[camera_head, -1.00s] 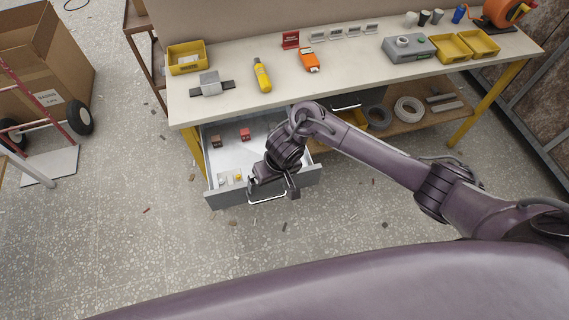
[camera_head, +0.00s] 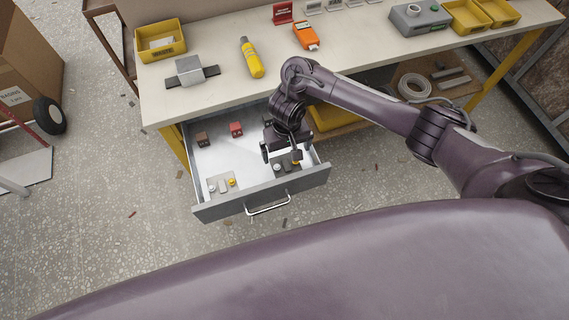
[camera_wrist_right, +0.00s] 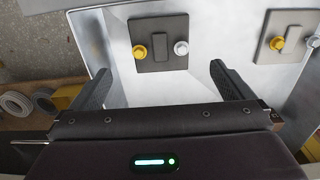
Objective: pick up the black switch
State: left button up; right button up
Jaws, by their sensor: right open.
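In the head view this plate (camera_head: 285,167) is partly covered by my right gripper (camera_head: 281,155). My right gripper (camera_wrist_right: 160,68) is open and empty, its fingertips at either side of the plate's near edge in the wrist view; I cannot tell the height between them. A lighter switch plate (camera_head: 219,185) lies at the drawer's front left. My left gripper is out of view.
The pulled-out drawer (camera_head: 225,207) has raised walls and a bar handle (camera_head: 268,206). A brown block (camera_head: 203,139) and a red block (camera_head: 236,129) lie further back in it. The workbench top (camera_head: 215,102) overhangs the drawer's rear.

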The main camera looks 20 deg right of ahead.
aim_at(287, 166)
notch_tip(287, 166, down, 2)
jog(key=shift+s+f, duration=0.1)
jog(key=shift+s, duration=0.05)
jog(key=f, duration=0.5)
jog(key=shift+s+b, duration=0.2)
jog(key=shift+b, duration=0.15)
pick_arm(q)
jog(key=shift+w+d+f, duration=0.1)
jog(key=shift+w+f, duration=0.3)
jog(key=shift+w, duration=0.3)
pick_arm(e)
jog(key=shift+c, duration=1.1)
jog(key=c, duration=0.8)
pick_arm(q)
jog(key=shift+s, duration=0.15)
